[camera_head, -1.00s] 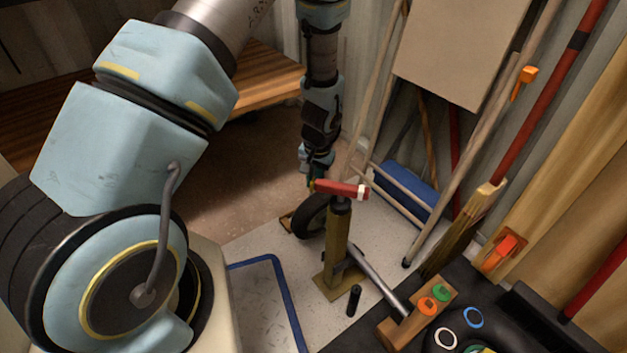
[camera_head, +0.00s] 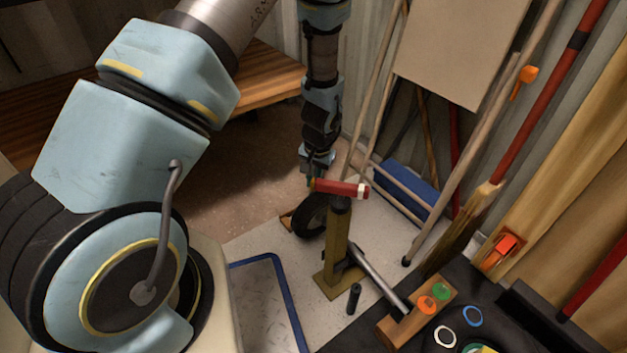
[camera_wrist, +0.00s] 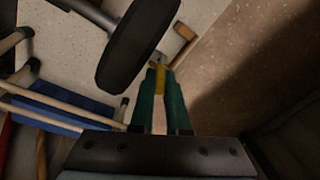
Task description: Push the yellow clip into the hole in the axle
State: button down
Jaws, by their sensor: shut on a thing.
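My gripper (camera_wrist: 160,74) has green fingers, shut on the yellow clip (camera_wrist: 160,82) in the wrist view. The clip shows as a narrow yellow strip between the fingers. The tips are close to a small grey end of the axle (camera_wrist: 157,58), beside the dark wheel (camera_wrist: 138,45). I cannot tell whether the clip touches the axle or is in its hole. In the head view my gripper (camera_head: 311,182) points down above the wheel (camera_head: 312,216), just left of a red bar with a white end (camera_head: 340,188). The clip and hole are too small to make out there.
A wooden stand (camera_head: 336,260) holds up the red bar by the wheel. A blue box (camera_head: 405,188) and leaning poles are behind it. A dark bench with a wooden block (camera_head: 410,322) is at the lower right. Open floor (camera_head: 225,200) lies left of the wheel.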

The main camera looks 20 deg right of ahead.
aim_at(312, 190)
jog(key=shift+w+f+b, duration=0.15)
jog(key=shift+f+b, duration=0.1)
jog(key=shift+f, duration=0.8)
jog(key=shift+w+f+b, duration=0.15)
jog(key=shift+f+b, duration=0.05)
jog(key=shift+f, duration=0.8)
dwell(2.6)
